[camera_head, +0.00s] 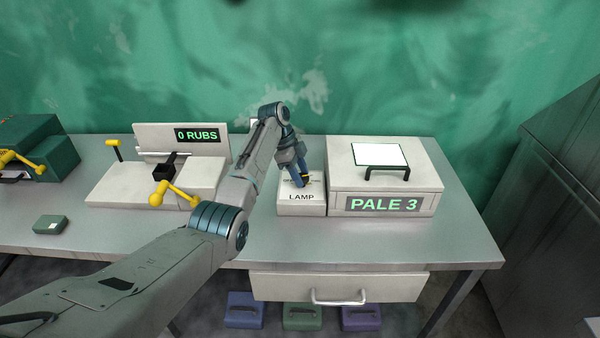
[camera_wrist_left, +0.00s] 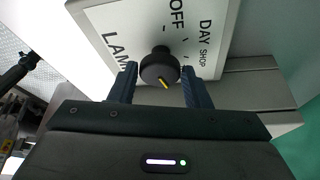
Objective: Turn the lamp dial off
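The lamp box (camera_head: 301,208) is a small pale box labelled LAMP on the table. Its black round dial (camera_wrist_left: 158,68) with a yellow pointer mark shows in the left wrist view, on a white face (camera_wrist_left: 140,25) printed OFF, DAY and SHOP. The yellow mark is on the dial's side nearest the camera, away from the OFF print. My left gripper (camera_head: 300,182) is over the lamp box and partly hides the dial in the head view. Its blue fingers (camera_wrist_left: 160,80) are apart, one on each side of the dial, with a narrow gap visible. My right gripper is not in view.
Right beside the lamp box stands a larger box (camera_head: 340,180) reading PALE 3, with a black handle. Left is a rubbing machine (camera_head: 115,188) with yellow handles and a 0 RUBS display. A drawer (camera_head: 280,285) hangs under the table; a tall cabinet (camera_head: 560,180) stands right.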

